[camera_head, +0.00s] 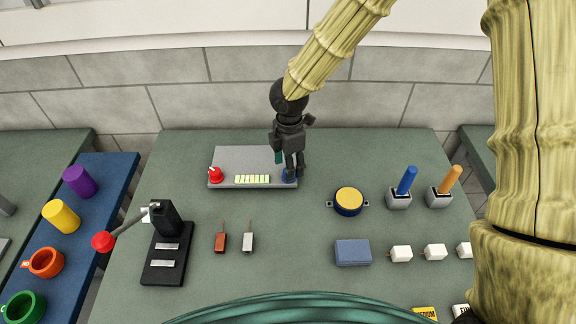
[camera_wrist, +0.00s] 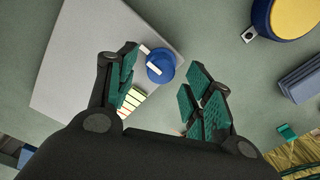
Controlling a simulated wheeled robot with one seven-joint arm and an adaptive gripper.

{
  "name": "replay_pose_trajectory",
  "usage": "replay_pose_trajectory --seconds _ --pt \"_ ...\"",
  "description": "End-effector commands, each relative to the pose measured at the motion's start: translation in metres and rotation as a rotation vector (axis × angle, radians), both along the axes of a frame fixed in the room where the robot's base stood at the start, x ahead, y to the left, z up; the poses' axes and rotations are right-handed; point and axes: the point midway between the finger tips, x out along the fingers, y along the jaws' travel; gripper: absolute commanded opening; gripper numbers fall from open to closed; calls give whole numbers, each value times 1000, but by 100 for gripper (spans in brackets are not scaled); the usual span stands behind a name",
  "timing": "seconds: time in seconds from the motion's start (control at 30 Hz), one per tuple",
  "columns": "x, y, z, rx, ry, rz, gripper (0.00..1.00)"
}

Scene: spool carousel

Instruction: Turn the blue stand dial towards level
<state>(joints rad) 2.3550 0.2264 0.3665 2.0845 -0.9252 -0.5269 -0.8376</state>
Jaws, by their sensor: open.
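The blue stand dial (camera_head: 288,176) sits at the right front corner of a grey panel (camera_head: 232,160) on the table. In the wrist view the blue dial (camera_wrist: 161,66) has a white pointer bar aimed up and left. My gripper (camera_head: 291,172) is above and at the dial in the head view, partly covering it. In the wrist view my gripper (camera_wrist: 161,83) is open, with one green-padded finger on each side of the dial. No contact with the dial can be made out. The red dial (camera_head: 215,174) is at the panel's left end.
A row of pale yellow segments (camera_head: 252,179) lies between the dials. A blue round pot with a yellow top (camera_head: 348,202) and a blue block (camera_head: 352,252) are to the right. A black lever stand (camera_head: 165,245) is front left.

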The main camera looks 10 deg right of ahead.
Motion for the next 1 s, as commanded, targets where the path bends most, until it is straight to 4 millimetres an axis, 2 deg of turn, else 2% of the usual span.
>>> replay_pose_trajectory --seconds 0.27,0.6,0.87,1.0 --pt "0 0 -19 0 0 1 51" --pt "0 0 -21 0 -1 2 51" --pt "0 0 -21 0 -1 2 4" --pt "0 0 -21 0 -1 0 4"
